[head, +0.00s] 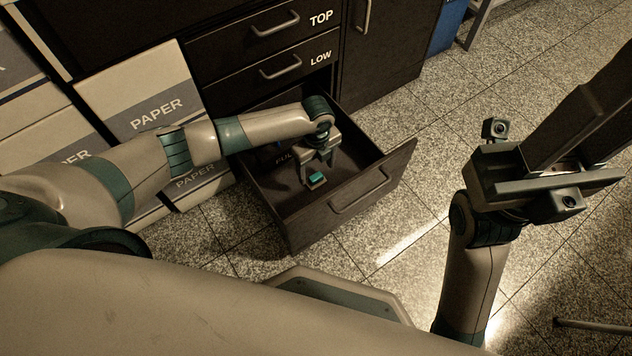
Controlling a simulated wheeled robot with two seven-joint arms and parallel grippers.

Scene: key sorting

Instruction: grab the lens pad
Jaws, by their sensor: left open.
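A small teal-topped block with a reddish side (317,179), likely the lens pad, lies on the floor of the open bottom drawer (315,225). My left gripper (317,170) reaches down into the drawer, open, with its fingers at or just above the block. The fingers partly hide the block, and I cannot tell whether they touch it. My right gripper (540,185) is raised at the right, away from the drawer. A long dark piece (585,110) extends from it up to the right; I cannot tell whether the jaws are shut on it.
Closed drawers marked TOP (270,24) and LOW (285,68) are above the open one. A dark cabinet door (385,50) is beside them. PAPER boxes (145,95) stand at left. A blue bin (447,25) is at the back. Speckled floor tiles are clear right of the drawer.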

